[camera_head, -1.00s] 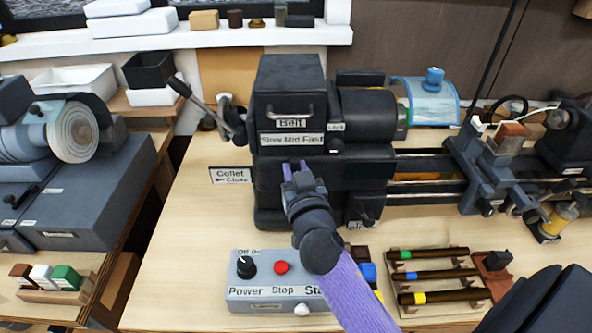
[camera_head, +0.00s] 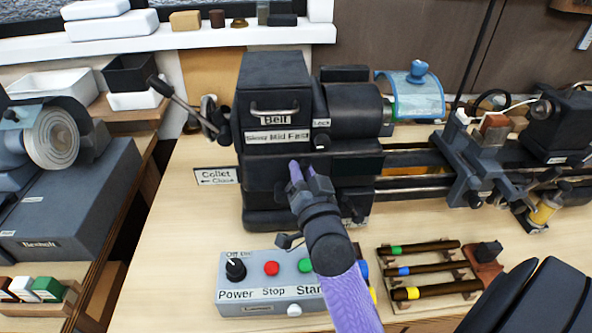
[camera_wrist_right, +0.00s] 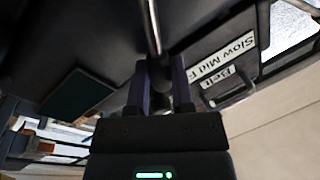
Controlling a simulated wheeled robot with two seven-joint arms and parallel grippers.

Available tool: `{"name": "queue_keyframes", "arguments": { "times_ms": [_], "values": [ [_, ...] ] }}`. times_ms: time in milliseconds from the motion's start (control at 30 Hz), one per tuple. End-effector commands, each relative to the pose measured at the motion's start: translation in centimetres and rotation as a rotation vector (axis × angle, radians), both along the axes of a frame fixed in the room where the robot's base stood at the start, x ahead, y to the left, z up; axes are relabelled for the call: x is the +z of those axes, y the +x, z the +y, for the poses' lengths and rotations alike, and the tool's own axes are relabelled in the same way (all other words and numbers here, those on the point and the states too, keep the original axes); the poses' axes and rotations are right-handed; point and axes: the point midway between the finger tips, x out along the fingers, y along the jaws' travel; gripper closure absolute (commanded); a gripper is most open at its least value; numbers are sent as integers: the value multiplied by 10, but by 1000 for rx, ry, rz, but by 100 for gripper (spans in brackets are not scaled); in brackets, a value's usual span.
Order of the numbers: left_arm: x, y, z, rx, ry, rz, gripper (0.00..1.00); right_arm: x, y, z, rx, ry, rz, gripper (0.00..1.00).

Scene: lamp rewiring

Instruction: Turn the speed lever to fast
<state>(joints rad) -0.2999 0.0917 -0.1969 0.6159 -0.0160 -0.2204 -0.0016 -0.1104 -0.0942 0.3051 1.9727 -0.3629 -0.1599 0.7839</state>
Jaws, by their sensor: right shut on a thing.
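The dark lathe headstock (camera_head: 272,85) carries a white "Slow Mid Fast" label (camera_head: 277,137), which also shows rotated in the wrist view (camera_wrist_right: 222,60). My right gripper (camera_head: 302,168) is just below the label, under the word "Fast". In the wrist view my right gripper (camera_wrist_right: 160,75) is shut on a thin metal rod, the speed lever (camera_wrist_right: 153,25), which runs up from between the fingers. The head view hides the lever behind the gripper. My left gripper is not in view.
A grey control box (camera_head: 262,300) with power knob and buttons stands below, beside my right forearm. A rack of dark rods (camera_head: 425,272) lies to its right. A long-handled lever (camera_head: 180,105) sticks out left of the headstock. A "Collet Close" sign (camera_head: 215,177) lies left.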

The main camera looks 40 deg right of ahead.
Motion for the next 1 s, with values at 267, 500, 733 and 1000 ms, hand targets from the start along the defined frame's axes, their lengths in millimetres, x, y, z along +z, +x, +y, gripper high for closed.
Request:
{"name": "queue_keyframes", "arguments": {
  "times_ms": [267,500,733,1000],
  "values": [
    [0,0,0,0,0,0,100,-4,-3,-4,-1,66,-38,100],
    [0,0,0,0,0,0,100,-5,-3,-5,-1,77,-44,100],
    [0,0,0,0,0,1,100,-5,-3,-5,-1,77,-42,70],
    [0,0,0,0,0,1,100,-4,-3,-5,0,76,-44,36]
  ]
}}
